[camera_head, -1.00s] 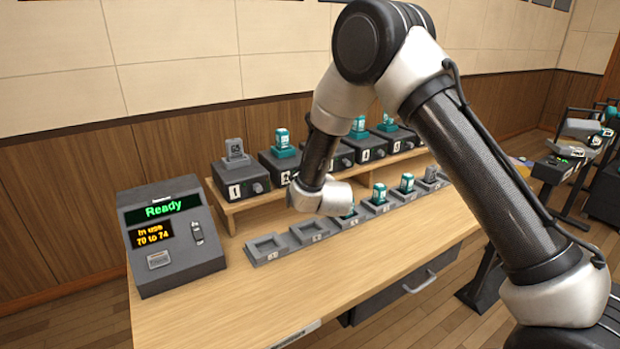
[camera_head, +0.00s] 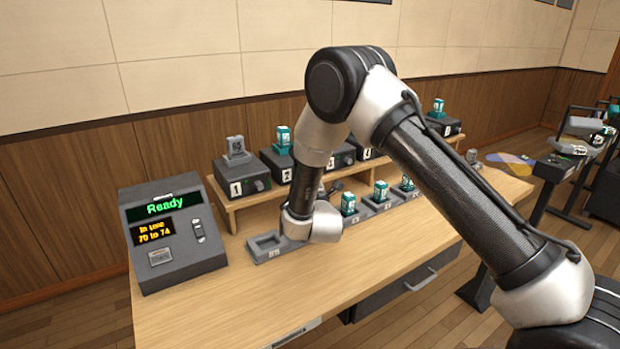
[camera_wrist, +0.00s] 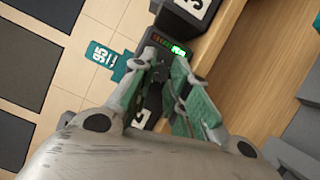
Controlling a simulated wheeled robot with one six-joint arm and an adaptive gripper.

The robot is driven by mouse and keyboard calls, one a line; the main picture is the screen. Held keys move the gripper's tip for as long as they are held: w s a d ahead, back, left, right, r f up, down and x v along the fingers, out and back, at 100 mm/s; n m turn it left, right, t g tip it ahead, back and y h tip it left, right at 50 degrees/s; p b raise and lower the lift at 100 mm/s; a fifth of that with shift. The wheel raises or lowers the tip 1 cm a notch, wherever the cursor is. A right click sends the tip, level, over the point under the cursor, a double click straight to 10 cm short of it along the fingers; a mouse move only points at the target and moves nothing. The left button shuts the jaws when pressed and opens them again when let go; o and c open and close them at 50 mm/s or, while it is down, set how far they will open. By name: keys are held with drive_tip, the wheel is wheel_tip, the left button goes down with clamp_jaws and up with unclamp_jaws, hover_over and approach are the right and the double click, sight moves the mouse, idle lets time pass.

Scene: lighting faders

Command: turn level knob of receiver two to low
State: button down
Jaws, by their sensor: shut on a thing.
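Receiver two (camera_head: 281,166) is a dark box on the wooden shelf, marked 2, with a teal pack (camera_head: 283,139) standing in its top. In the wrist view its front (camera_wrist: 160,42) shows a small lit red and green display, and the teal pack marked 95 (camera_wrist: 103,55) sticks out to the left. My gripper (camera_wrist: 158,72) is at this front, its two fingers closed around the level knob, which they mostly hide.
Receiver one (camera_head: 240,180), with a grey pack, stands to the left; receiver three (camera_wrist: 196,8) is close beside. Below the shelf is a row of grey trays (camera_head: 262,256), some holding teal packs. A console reading Ready (camera_head: 172,235) stands at left. The front tabletop is clear.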

drive_tip(key=shift+f+n, duration=0.1)
drive_tip(key=shift+n, duration=0.3)
drive_tip(key=c, duration=1.3)
unclamp_jaws()
drive_tip(key=shift+c, duration=0.2)
drive_tip(key=shift+s, duration=0.1)
drive_tip(key=s+d, duration=0.1)
drive_tip(key=s, duration=0.6)
drive_tip(key=shift+s+d+f, duration=0.15)
drive_tip(key=shift+s+f, duration=0.1)
drive_tip(key=shift+s, duration=0.1)
